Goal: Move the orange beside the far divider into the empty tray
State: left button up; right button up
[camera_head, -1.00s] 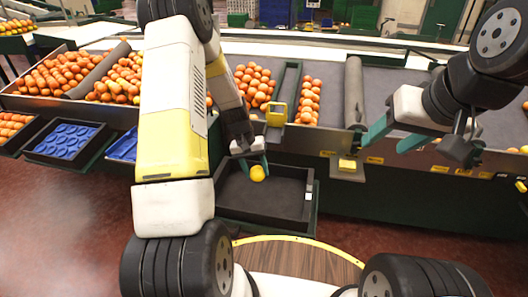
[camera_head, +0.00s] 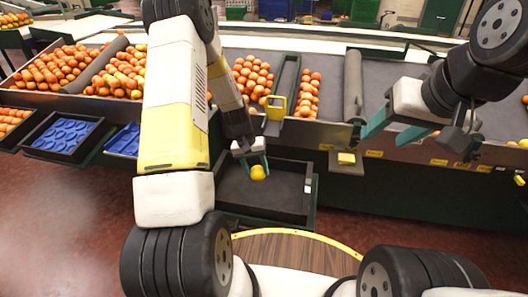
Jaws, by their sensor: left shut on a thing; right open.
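My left gripper (camera_head: 256,164) points down, shut on a yellow-orange orange (camera_head: 258,173). It holds the orange over the dark empty tray (camera_head: 287,205), near the tray's back left part. How high the orange is above the tray floor I cannot tell. My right gripper (camera_head: 386,130) is open and empty, over the front edge of the conveyor at the right. A grey padded divider (camera_head: 353,88) stands on the conveyor to the left of my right gripper.
Oranges fill lanes on the conveyor, such as the pile (camera_head: 252,80) behind the tray. Blue-lined trays (camera_head: 63,136) stand at the left. A yellow box (camera_head: 276,107) stands at a green divider's front end.

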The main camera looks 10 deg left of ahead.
aim_at(254, 178)
pick_arm(q)
jog(key=shift+a+x, duration=0.2)
jog(key=shift+x, duration=0.7)
jog(key=shift+a+x, duration=0.25)
jog(key=shift+x, duration=0.7)
jog(key=shift+a+x, duration=0.2)
jog(key=shift+x, duration=0.7)
jog(key=shift+a+x, duration=0.25)
jog(key=shift+x, duration=0.8)
jog(key=shift+a+x, duration=0.25)
jog(key=shift+x, duration=0.8)
jog(key=shift+f, duration=0.15)
jog(key=o, duration=2)
jog(key=shift+s, duration=0.1)
jog(key=shift+v, duration=2.5)
jog(key=shift+d+r+v, duration=0.1)
jog(key=shift+d+v, duration=0.15)
jog(key=shift+v, duration=0.9)
jog(key=shift+d+r+v, duration=0.1)
jog(key=shift+d+v, duration=0.2)
jog(key=shift+v, duration=0.8)
jog(key=shift+d+v, duration=0.25)
jog(key=shift+v, duration=0.9)
